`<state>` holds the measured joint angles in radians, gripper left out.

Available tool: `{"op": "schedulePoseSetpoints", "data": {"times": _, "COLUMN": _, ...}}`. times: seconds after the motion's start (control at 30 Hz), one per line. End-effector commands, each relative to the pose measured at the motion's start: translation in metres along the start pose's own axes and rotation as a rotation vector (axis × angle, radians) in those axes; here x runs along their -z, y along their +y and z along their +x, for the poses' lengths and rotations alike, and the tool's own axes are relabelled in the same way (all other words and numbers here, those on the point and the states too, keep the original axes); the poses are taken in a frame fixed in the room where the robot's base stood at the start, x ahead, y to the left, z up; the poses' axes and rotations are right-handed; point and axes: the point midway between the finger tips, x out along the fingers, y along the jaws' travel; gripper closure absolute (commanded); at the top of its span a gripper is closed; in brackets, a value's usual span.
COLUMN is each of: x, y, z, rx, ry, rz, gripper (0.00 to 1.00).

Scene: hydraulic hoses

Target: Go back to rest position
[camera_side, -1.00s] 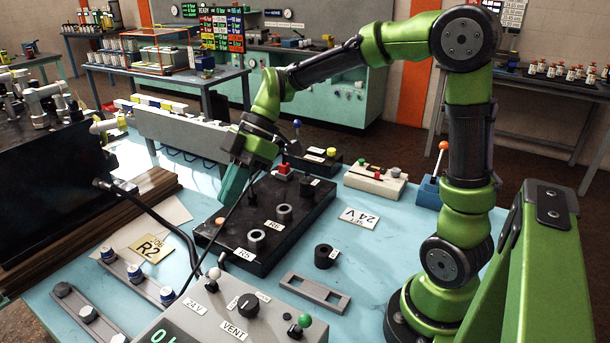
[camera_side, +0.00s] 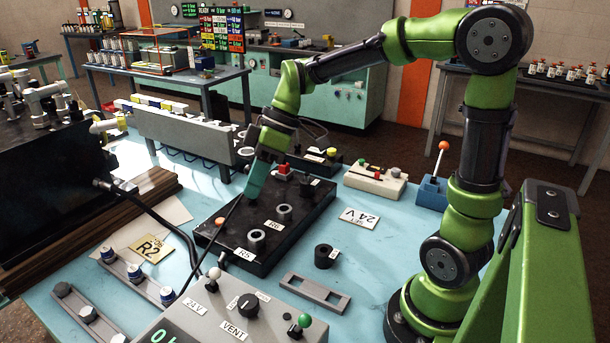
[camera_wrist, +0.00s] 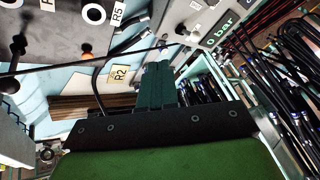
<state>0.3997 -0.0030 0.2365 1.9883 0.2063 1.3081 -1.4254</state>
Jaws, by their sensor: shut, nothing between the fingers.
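My gripper (camera_side: 254,190) hangs above the black block (camera_side: 262,228) with the R5 and R6 labels, near its back left part in the side view. Its teal fingers are together with nothing seen between them. In the wrist view the fingers (camera_wrist: 155,70) point towards the R2 card (camera_wrist: 122,74) and the control box. A thin dark hose or cable passes close to the fingertips in both views; I cannot tell whether it touches them.
The grey control box (camera_side: 235,305) with a knob and levers stands at the front. The R2 card (camera_side: 150,248) lies at left. A blue lever base (camera_side: 432,192) stands near my arm.

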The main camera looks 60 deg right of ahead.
Motion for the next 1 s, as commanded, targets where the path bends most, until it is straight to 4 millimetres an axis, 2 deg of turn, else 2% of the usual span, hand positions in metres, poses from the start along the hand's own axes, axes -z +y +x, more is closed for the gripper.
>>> {"op": "schedulePoseSetpoints", "data": {"times": 0.23, "x": -0.042, "y": -0.017, "z": -0.013, "rx": -0.244, "ry": 0.036, "rz": 0.536, "gripper": 1.0}}
{"op": "schedulePoseSetpoints", "data": {"times": 0.43, "x": -0.074, "y": -0.042, "z": -0.03, "rx": -0.375, "ry": 0.237, "rz": 0.871, "gripper": 1.0}}
{"op": "schedulePoseSetpoints", "data": {"times": 0.53, "x": -0.084, "y": -0.054, "z": -0.036, "rx": -0.383, "ry": 0.324, "rz": 0.919, "gripper": 1.0}}
{"op": "schedulePoseSetpoints", "data": {"times": 0.7, "x": -0.087, "y": -0.07, "z": -0.042, "rx": -0.365, "ry": 0.381, "rz": 0.865, "gripper": 1.0}}
{"op": "schedulePoseSetpoints", "data": {"times": 1.0, "x": -0.085, "y": -0.073, "z": -0.044, "rx": -0.361, "ry": 0.391, "rz": 0.852, "gripper": 1.0}}
